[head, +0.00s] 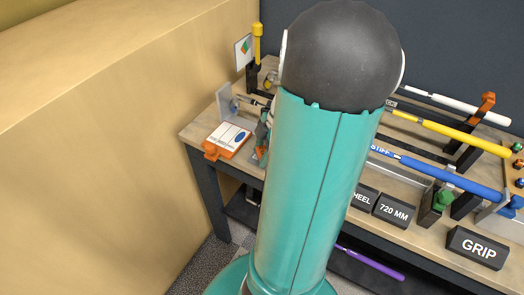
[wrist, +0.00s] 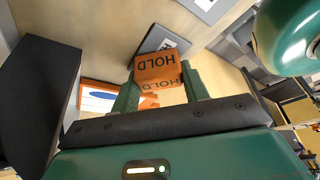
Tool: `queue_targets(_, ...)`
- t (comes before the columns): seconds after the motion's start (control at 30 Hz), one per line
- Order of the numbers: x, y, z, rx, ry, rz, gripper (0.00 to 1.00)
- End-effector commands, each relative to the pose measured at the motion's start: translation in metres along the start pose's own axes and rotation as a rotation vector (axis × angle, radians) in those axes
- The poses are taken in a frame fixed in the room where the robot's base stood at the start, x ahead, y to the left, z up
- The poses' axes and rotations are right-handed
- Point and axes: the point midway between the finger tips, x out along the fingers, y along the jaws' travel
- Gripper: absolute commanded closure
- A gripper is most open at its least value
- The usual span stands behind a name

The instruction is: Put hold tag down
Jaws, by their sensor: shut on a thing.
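The orange hold tag (wrist: 156,68), with HOLD printed in dark letters on its faces, is between the two green fingers of my gripper (wrist: 160,88) in the wrist view. The gripper is shut on it. The lettering appears upside down in this view. I cannot tell whether the tag's lower edge touches the surface beyond it. In the head view my own arm hides the tag and most of the gripper.
A wooden workbench (head: 199,131) carries a white card with a blue oval and orange edge (head: 230,139). Blue (head: 440,173), yellow (head: 440,127) and white (head: 458,103) shafts lie in holders at right. A GRIP block (head: 477,248) stands in front. A tan wall or partition (head: 110,120) fills the left.

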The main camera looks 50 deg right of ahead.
Motion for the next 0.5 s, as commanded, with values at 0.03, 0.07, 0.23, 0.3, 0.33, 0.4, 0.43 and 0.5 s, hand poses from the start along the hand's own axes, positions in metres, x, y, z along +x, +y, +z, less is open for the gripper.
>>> queue_targets(0.03, 0.0012, -0.0001, 0.0002, 0.000, 0.000, -0.001, 0.77)
queue_targets(0.07, 0.0021, -0.0001, 0.0005, 0.000, 0.001, -0.001, 0.77)
queue_targets(0.23, 0.0022, -0.0001, 0.0008, -0.001, 0.000, -0.001, 0.33)
queue_targets(0.3, 0.0021, -0.0001, 0.0008, 0.000, 0.000, -0.001, 0.33)
queue_targets(0.33, 0.0021, -0.0001, 0.0008, 0.000, 0.000, -0.001, 0.33)
queue_targets(0.4, 0.0021, -0.0001, 0.0008, 0.000, 0.000, -0.001, 0.33)
queue_targets(0.43, 0.0021, -0.0001, 0.0008, 0.000, 0.000, -0.001, 0.33)
queue_targets(0.5, 0.0012, 0.0000, 0.0006, 0.000, 0.000, 0.000, 0.33)
